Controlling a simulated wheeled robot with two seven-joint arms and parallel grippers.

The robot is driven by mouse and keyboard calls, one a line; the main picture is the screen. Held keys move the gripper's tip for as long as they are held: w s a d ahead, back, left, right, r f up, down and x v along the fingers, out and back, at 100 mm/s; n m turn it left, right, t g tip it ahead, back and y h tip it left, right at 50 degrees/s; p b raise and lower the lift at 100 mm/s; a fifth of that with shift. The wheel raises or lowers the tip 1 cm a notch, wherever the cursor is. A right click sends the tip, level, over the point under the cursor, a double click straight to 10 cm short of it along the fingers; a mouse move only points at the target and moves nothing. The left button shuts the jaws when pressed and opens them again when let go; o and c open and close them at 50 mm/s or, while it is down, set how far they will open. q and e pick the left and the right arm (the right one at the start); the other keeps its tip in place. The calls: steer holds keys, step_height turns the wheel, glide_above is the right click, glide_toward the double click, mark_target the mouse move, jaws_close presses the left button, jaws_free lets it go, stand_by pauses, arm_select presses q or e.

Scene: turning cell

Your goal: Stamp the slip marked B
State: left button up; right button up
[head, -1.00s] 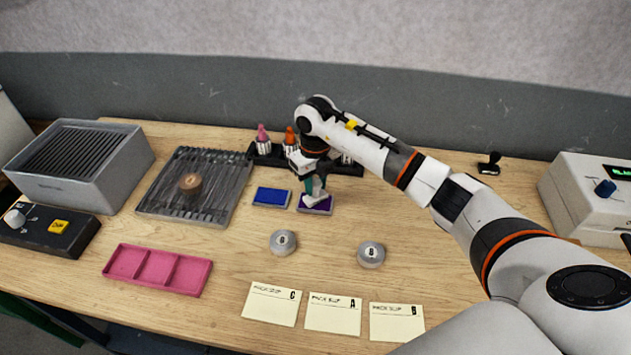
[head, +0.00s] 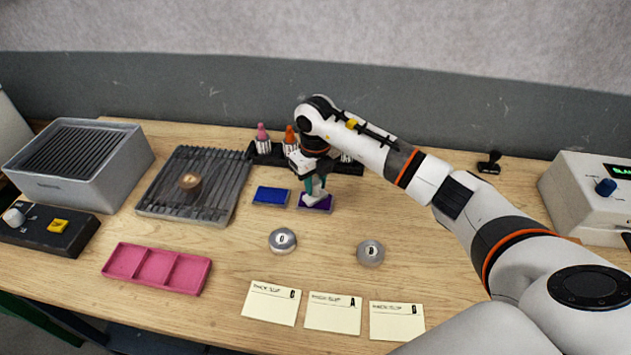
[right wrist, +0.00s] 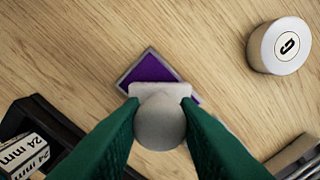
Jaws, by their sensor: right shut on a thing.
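My right gripper (head: 314,184) has green fingers shut on a pale stamp (head: 314,198), at the purple ink pad (head: 327,206). In the right wrist view the stamp's round grey knob (right wrist: 160,122) sits between the fingers, and its pale base covers part of the purple pad (right wrist: 150,70). I cannot tell whether base and pad touch. The slip marked B (head: 397,325) lies at the table's front, right of the slip marked A (head: 333,316) and the slip marked C (head: 271,305). My left gripper is not in view.
A blue ink pad (head: 271,196) lies left of the purple one. A pink tray (head: 157,270) is at left. A dark rack (head: 265,157) with bottles stands behind. A small black stamp-like object (head: 489,164) is at back right.

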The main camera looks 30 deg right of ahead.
steer(key=shift+s+f, duration=0.1)
stand_by(0.3)
steer(key=shift+r+p, duration=0.65)
steer(key=shift+r, duration=0.3)
steer(key=shift+r+p, duration=1.6)
steer(key=shift+r, duration=1)
steer(key=shift+f, duration=0.1)
